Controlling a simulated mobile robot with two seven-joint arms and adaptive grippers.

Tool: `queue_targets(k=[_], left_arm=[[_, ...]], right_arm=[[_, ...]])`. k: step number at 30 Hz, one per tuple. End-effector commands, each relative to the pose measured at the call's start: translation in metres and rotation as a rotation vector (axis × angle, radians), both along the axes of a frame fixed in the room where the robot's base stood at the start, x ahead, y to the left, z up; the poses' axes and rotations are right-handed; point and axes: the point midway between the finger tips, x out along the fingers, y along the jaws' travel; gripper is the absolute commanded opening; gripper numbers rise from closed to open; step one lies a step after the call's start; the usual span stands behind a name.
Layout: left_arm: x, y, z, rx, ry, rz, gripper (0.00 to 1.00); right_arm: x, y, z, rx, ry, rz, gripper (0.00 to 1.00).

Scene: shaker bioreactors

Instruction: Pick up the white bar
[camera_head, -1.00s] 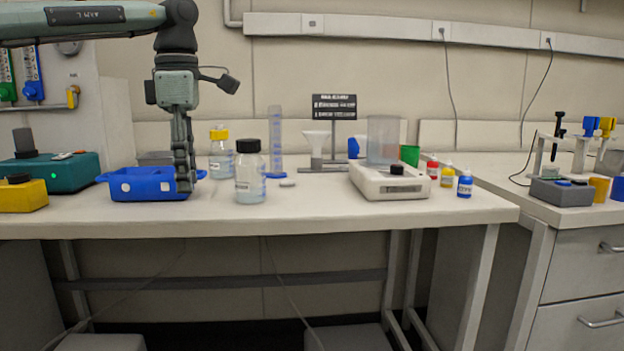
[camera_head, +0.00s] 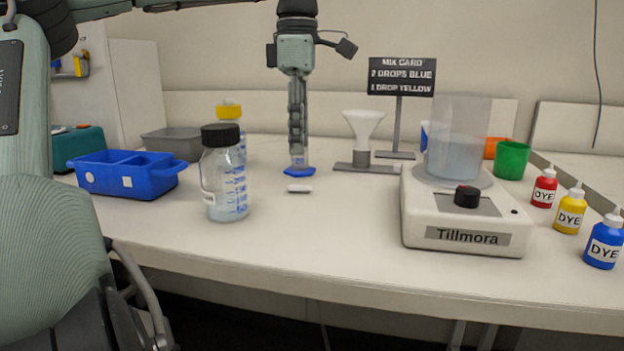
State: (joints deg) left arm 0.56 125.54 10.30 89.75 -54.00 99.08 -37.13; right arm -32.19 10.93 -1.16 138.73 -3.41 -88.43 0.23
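The white bar (camera_head: 299,188) is small and lies flat on the bench, just in front of the blue foot of the measuring cylinder (camera_head: 298,172). My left gripper (camera_head: 297,150) points straight down above and behind the bar, apart from it as far as I can see. Its fingers are seen edge-on, so the gap between them does not show. They hide most of the cylinder. My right gripper is not in view.
A black-capped bottle (camera_head: 224,180) stands left of the bar. A blue tray (camera_head: 124,183) is farther left. The Tillmora stirrer (camera_head: 460,225) bears a beaker (camera_head: 457,140) at right. A funnel stand (camera_head: 361,155) is behind. Bench in front of the bar is clear.

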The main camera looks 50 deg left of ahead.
Motion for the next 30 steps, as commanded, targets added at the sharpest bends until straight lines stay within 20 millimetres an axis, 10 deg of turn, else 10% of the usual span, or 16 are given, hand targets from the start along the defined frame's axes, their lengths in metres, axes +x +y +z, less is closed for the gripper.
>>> queue_targets(k=[19,30], left_arm=[[0.000,0.001,-0.071,-0.001,0.000,-0.001,0.37],[0.000,0.001,-0.078,0.000,0.000,0.000,0.32]], right_arm=[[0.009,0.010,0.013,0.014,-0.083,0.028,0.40],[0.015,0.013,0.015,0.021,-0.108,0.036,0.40]])
